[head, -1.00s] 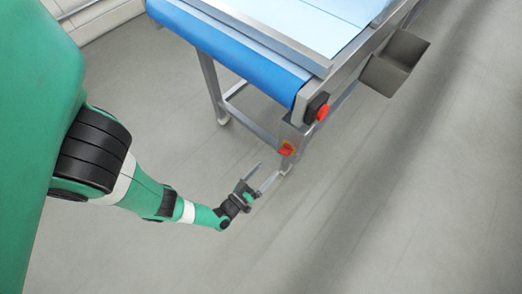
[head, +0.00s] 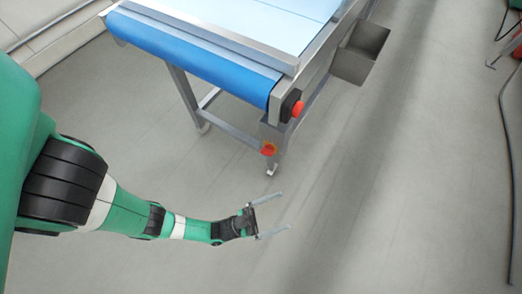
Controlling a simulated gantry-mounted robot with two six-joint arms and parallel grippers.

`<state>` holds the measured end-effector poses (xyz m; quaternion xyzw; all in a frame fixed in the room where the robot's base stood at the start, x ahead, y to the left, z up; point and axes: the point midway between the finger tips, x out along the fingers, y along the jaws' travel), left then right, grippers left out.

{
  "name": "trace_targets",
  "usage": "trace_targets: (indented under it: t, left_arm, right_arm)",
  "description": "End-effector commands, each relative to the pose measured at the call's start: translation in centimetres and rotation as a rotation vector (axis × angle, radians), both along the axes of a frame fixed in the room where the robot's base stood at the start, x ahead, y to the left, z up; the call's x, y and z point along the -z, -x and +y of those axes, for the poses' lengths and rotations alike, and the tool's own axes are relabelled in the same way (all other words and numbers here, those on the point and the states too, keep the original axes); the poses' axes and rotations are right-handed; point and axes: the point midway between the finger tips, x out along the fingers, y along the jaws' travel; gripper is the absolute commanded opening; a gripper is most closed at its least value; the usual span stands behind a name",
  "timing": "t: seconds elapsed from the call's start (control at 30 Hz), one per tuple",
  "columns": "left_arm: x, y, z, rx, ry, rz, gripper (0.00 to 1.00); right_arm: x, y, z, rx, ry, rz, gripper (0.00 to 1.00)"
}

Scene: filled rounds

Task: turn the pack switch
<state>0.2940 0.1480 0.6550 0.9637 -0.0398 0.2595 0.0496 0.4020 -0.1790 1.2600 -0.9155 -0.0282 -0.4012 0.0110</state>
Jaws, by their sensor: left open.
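My left gripper (head: 275,214) is open and empty. It is in front of and below the knob in the picture, apart from it, with its fingers pointing right. The knob's exact angle is too small to tell. My right gripper is out of view.
A grey metal bin (head: 360,52) hangs on the conveyor's right side. The conveyor's leg with a caster (head: 272,170) stands close beyond my gripper. A dark cable or hose (head: 507,150) lies at the far right. The floor between is clear.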

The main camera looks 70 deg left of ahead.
Motion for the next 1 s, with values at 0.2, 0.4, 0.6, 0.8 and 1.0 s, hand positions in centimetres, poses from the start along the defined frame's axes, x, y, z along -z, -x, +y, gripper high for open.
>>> trace_targets:
  t: [0.2, 0.4, 0.6, 0.8, 1.0]
  left_arm:
    - [-6.6, 3.0, -11.6, 0.322, -0.513, -0.395, 1.00]
    - [-4.2, 4.2, -16.0, 0.495, -1.110, -0.638, 1.00]
    - [2.9, 0.5, -9.6, 0.618, -1.797, -0.591, 1.00]
    - [6.0, -2.2, 9.5, 0.704, -2.363, -0.106, 1.00]
    - [3.0, 0.3, 23.0, 0.581, -2.441, 0.336, 1.00]
  right_arm:
    - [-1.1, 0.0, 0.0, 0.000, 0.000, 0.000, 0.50]
    - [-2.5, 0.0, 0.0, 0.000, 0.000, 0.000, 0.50]
    - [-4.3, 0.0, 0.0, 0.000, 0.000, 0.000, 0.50]
    - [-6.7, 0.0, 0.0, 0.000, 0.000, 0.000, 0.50]
    - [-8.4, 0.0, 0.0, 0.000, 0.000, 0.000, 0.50]
